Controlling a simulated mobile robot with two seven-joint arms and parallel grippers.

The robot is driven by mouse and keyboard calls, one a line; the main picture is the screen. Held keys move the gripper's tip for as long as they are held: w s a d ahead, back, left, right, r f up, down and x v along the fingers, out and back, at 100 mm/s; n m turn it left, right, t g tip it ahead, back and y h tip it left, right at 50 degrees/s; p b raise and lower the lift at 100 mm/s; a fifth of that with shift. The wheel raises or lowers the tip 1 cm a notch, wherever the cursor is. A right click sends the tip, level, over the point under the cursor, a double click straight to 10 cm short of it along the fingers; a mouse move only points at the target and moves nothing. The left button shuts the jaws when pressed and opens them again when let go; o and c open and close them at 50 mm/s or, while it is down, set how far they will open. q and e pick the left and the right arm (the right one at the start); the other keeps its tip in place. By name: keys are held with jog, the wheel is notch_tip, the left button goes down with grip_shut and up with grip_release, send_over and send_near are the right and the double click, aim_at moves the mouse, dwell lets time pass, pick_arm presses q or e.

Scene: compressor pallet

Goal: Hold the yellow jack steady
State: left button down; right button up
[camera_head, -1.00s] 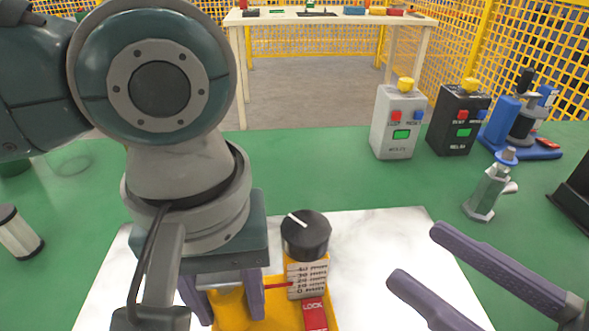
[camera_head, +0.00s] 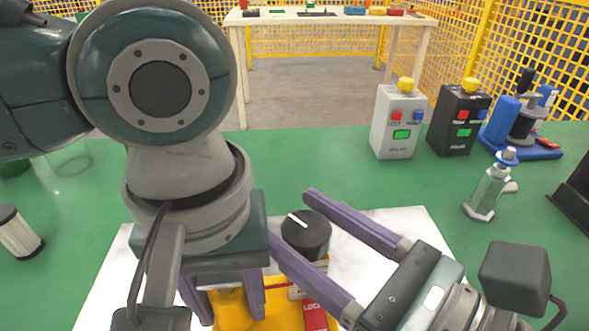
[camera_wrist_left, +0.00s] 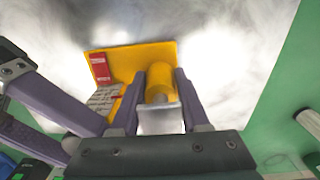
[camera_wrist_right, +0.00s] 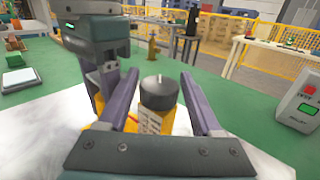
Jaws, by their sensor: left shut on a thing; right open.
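The yellow jack (camera_head: 285,318) stands on a white marbled sheet, with a yellow base, a red LOCK tab (camera_head: 314,315) and a black knob (camera_head: 306,235) with a white mark on top. My left gripper (camera_head: 228,300) is shut on the jack's yellow post, which shows between the fingers in the left wrist view (camera_wrist_left: 158,80). My right gripper (camera_head: 290,222) is open, its fingers on either side of the black knob. In the right wrist view the knob (camera_wrist_right: 158,93) sits between the spread fingers; I cannot tell whether they touch it. My right fingers partly hide the scale.
A grey button box (camera_head: 398,122) and a black button box (camera_head: 458,118) stand at the back right. A blue-based press (camera_head: 522,125) and a hexagonal metal piece (camera_head: 489,190) are further right. The green table's middle back is clear.

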grip_shut()
dwell(0.5)
jog(key=shift+m+t+h, duration=0.3)
jog(key=shift+h, duration=0.1)
jog(key=shift+a+m+t+h, duration=0.1)
jog(key=shift+m+t+h, duration=0.3)
jog(key=shift+m+h, duration=0.2)
jog(key=shift+m+t+h, duration=0.65)
jog(key=shift+m+h, duration=0.4)
jog(key=shift+h, duration=0.55)
jog(key=shift+m+t+h, duration=0.65)
jog(key=shift+m+h, duration=0.4)
jog(key=shift+h, duration=0.55)
jog(key=shift+h, duration=0.3)
